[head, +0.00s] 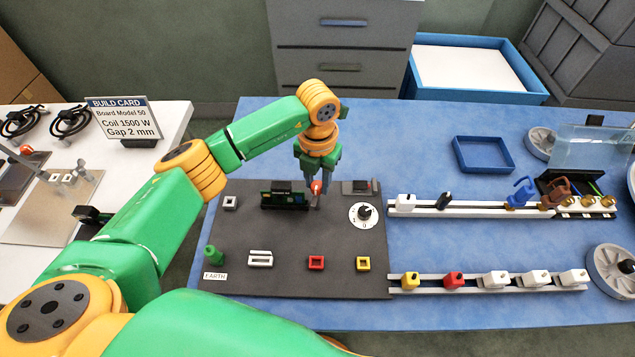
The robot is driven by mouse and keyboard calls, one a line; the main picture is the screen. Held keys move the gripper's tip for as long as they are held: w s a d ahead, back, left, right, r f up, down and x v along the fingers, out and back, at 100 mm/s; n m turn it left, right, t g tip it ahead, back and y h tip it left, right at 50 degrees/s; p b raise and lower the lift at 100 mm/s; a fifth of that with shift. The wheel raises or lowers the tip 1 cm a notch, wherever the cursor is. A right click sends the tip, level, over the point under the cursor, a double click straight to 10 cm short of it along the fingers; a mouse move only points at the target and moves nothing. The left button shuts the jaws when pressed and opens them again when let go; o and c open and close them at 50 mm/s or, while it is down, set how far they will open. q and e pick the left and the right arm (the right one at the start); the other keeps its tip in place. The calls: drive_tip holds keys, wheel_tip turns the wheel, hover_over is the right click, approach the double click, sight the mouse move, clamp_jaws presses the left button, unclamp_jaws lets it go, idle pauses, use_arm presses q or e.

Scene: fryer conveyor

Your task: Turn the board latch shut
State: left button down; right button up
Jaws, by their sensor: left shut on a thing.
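The green circuit board (285,198) stands upright in a dark holder near the back of the dark grey base plate (205,250). A small orange-red piece, which looks like the board latch (316,187), is at the board's right end. My left gripper (317,188) points down there and is shut on the latch. The fingers partly hide the latch, so I cannot tell its exact angle. My right gripper is not in view.
A white dial (365,213) sits right of the gripper. Red (316,263) and yellow (363,264) square frames and a green post (213,255) are nearer the front. Two rails with coloured blocks run right. A build card (122,118) stands at left. Blue table is clear behind the plate.

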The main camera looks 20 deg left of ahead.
use_arm(q)
drive_tip(key=m+b, duration=0.1)
drive_tip(key=m, duration=0.1)
drive_tip(key=m+b, duration=0.2)
drive_tip(key=shift+f+m, duration=0.2)
drive_tip(key=shift+m, duration=0.1)
drive_tip(key=m+b, duration=0.3)
drive_tip(key=shift+r+m, duration=0.1)
drive_tip(key=shift+m, duration=0.2)
drive_tip(key=m+b, duration=0.1)
drive_tip(key=m, duration=0.2)
drive_tip(key=shift+m+b, duration=0.3)
drive_tip(key=shift+r+m+b, duration=0.2)
drive_tip(key=shift+m+b, duration=0.3)
drive_tip(key=shift+m, duration=1.3)
drive_tip(key=c, duration=0.6)
unclamp_jaws()
